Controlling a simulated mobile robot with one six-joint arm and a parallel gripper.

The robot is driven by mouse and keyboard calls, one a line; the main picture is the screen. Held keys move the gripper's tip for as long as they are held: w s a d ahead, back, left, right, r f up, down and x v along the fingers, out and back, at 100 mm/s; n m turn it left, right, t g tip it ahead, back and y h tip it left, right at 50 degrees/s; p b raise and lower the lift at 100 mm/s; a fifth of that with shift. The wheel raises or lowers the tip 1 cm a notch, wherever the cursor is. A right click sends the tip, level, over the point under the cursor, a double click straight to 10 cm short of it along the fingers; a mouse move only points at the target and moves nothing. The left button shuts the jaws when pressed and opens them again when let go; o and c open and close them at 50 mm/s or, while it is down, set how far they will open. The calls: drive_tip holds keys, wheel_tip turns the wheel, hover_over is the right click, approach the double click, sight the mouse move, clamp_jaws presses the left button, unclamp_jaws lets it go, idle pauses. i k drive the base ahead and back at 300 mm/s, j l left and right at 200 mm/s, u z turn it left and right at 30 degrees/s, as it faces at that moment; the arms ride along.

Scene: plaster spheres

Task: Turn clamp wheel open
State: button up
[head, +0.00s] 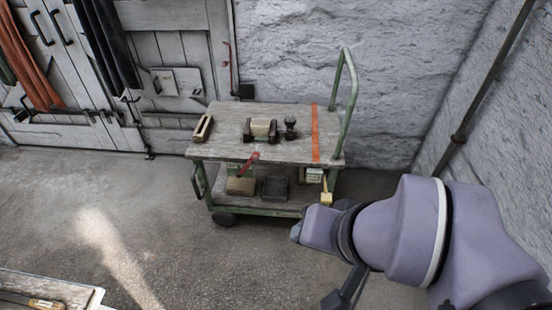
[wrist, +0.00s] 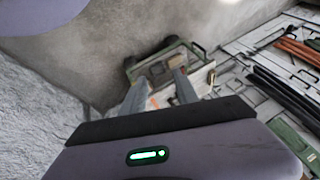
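A small vise-like clamp (head: 261,129) with dark jaws around a pale block sits on the top of the cart in the head view. A dark round knob (head: 290,127), which looks like the clamp wheel, stands at its right end. My gripper (wrist: 160,84) shows in the wrist view with its two grey fingers apart and nothing between them close up. The cart lies beyond the fingertips, well away from them. The clamp and wheel are too small to make out in the wrist view. In the head view my arm is at the lower right, apart from the cart.
The green-framed cart (head: 212,147) has a raised handle (head: 350,95) on its right and a lower shelf with boxes. A wooden piece (head: 203,128) and an orange strap (head: 315,136) are on its top. A stone wall (head: 330,60) stands behind.

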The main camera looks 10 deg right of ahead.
sight(290, 121)
drive_tip(key=i+l, duration=0.1)
drive_tip(key=i, duration=0.8)
drive_tip(key=i+l, duration=0.1)
drive_tip(key=i, duration=0.85)
drive_tip(key=l+z, duration=0.05)
